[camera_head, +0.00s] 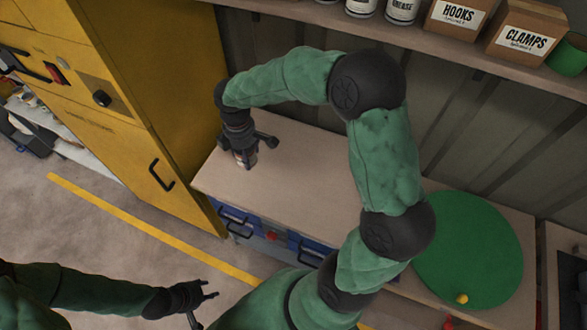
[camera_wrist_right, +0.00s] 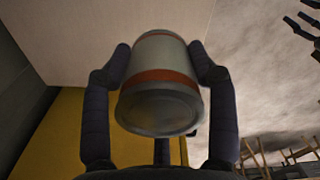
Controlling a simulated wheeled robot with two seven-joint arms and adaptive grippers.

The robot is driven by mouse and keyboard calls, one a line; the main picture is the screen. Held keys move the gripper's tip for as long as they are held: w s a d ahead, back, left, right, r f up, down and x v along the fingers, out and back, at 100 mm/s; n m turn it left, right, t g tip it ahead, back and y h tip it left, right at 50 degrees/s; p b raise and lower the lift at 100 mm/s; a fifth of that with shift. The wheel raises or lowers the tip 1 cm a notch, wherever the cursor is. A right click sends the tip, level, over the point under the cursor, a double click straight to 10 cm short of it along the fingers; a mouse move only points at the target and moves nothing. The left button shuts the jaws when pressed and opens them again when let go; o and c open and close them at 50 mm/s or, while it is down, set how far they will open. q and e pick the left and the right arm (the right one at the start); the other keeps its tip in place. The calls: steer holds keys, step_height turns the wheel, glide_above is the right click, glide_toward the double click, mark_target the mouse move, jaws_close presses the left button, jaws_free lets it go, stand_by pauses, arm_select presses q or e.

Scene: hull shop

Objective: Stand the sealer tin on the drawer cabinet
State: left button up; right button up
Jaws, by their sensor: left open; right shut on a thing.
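The sealer tin (camera_wrist_right: 163,88), pale grey with a reddish-orange band, is between the two dark fingers of my right gripper (camera_wrist_right: 160,60), which is shut on it. In the head view, the right gripper (camera_head: 243,150) points down over the left part of the drawer cabinet's pale top (camera_head: 300,185). Only a small part of the tin (camera_head: 247,162) shows below the fingers. I cannot tell whether it touches the top. The cabinet has blue drawers with dark handles. My left gripper (camera_head: 203,291) is open and empty, low in front of the cabinet above the floor.
A tall yellow cabinet (camera_head: 165,90) stands close on the left. A green round panel (camera_head: 468,245) with a yellow knob lies at the right. The top around the tin looks clear.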

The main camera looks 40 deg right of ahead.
steer(key=shift+d+f+n, duration=0.15)
steer(key=shift+d+n, duration=0.25)
steer(key=shift+n, duration=0.4)
steer(key=shift+s+d+f, duration=0.1)
steer(key=shift+s+d, duration=0.05)
steer(key=shift+d, duration=0.05)
steer(key=s+d+f+b, duration=0.3)
steer(key=s+d+f, duration=0.1)
steer(key=s+d, duration=0.2)
steer(key=b, duration=0.2)
glide_above(296, 184)
steer(key=f, duration=0.5)
steer(key=shift+w+a, duration=0.25)
steer(key=shift+a, duration=0.1)
steer(key=shift+s+d+f+b, duration=0.1)
steer(key=shift+s+f+b, duration=0.1)
steer(key=shift+b, duration=0.1)
steer(key=shift+s+d+f+b, duration=0.15)
steer(key=shift+f+b, duration=0.5)
steer(key=shift+f, duration=1)
steer(key=shift+f, duration=0.2)
steer(key=o, duration=1.4)
